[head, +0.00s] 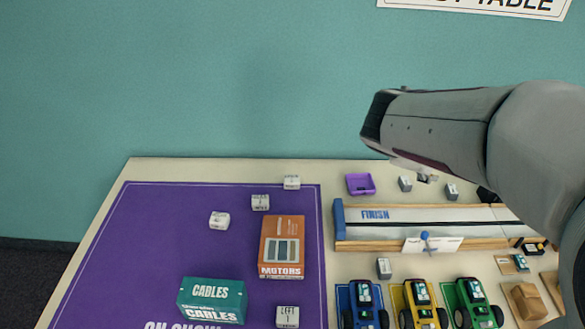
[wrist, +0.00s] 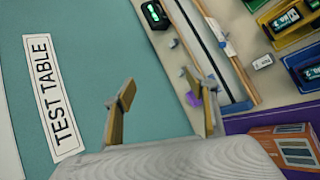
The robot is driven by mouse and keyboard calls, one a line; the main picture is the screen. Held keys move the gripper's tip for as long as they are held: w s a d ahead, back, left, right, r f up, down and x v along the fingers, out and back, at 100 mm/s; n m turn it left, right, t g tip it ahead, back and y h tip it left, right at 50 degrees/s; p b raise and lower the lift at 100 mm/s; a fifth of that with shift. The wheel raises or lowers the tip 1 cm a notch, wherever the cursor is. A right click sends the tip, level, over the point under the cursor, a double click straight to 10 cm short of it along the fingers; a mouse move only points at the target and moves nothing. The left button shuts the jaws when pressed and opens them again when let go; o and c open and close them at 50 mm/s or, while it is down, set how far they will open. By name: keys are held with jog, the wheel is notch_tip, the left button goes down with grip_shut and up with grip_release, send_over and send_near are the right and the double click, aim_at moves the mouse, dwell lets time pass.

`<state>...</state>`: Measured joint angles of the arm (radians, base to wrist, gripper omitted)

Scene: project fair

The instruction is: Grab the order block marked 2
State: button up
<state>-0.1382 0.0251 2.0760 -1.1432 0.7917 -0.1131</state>
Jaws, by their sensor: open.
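I cannot read a 2 on any block. Small grey blocks stand behind the track, one (head: 405,184) beside the purple tray and another (head: 452,191) further right. A third grey block (head: 384,268) stands in front of the track; it also shows in the wrist view (wrist: 262,62). White marked blocks lie on the purple mat: one at the back (head: 291,182), one nearby (head: 260,202), one to the left (head: 219,220) and one in front reading "LEFT 1" (head: 287,316). My gripper (wrist: 165,105) is open and empty, its fingers wide apart above the table's back area.
A purple tray (head: 360,190) stands behind the track (head: 420,215). An orange MOTORS box (head: 281,248) and a green CABLES box (head: 211,300) stand on the purple mat (head: 150,250). Several toy cars (head: 420,303) line the front. A black device with a green display (wrist: 155,14) stands behind.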

jog(key=w+a+f+n+t, duration=0.1)
jog(key=w+a+n, duration=0.15)
jog(key=w, duration=0.35)
jog(key=w+a+f+n+t, duration=0.1)
jog(key=w+f+n+t, duration=0.15)
jog(key=w, duration=0.35)
jog(key=n+t+y, duration=0.3)
jog(key=n+y, duration=0.5)
jog(key=n, duration=1.2)
send_over(292, 182)
jog(key=s, duration=0.1)
notch_tip(292, 182, down, 27)
jog(key=shift+r, duration=0.25)
jog(key=shift+f, duration=0.15)
jog(key=shift+f, duration=1.6)
jog(key=shift+f, duration=0.1)
